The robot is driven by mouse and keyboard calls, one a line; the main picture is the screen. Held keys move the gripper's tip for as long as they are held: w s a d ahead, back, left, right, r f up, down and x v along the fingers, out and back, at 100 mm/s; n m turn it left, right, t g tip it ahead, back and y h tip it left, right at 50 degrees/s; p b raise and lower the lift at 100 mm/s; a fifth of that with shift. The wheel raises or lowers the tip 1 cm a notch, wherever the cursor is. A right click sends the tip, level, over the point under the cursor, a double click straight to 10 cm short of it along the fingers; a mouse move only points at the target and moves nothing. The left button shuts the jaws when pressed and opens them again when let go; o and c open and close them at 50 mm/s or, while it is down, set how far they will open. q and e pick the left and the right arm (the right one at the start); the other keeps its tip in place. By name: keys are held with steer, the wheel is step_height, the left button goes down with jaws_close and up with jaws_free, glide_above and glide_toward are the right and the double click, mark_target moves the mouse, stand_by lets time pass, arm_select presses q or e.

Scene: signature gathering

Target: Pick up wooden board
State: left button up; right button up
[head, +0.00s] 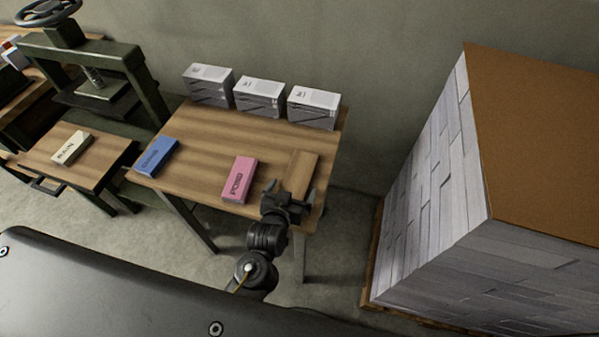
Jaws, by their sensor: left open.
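The wooden board (303,165) is a light brown block lying at the right end of the wooden table (205,130). My left gripper (291,192) is over the near right part of the table, at the board's near end. Its fingers are spread apart, and the gripper covers the near end of the board. I cannot tell whether the fingers touch it. My right gripper is not in view.
A pink block (239,180) lies left of the gripper, and a blue block (156,157) farther left. White paper stacks (259,98) line the table's back. A cream block (72,147) lies near a green press (95,75). A tall pallet stack (440,190) stands right.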

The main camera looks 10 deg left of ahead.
arm_select(q)
steer(key=shift+w+f, duration=0.3)
steer(key=shift+w, duration=0.35)
steer(key=c, duration=1.1)
steer(key=shift+c, duration=0.3)
steer(key=shift+r, duration=0.15)
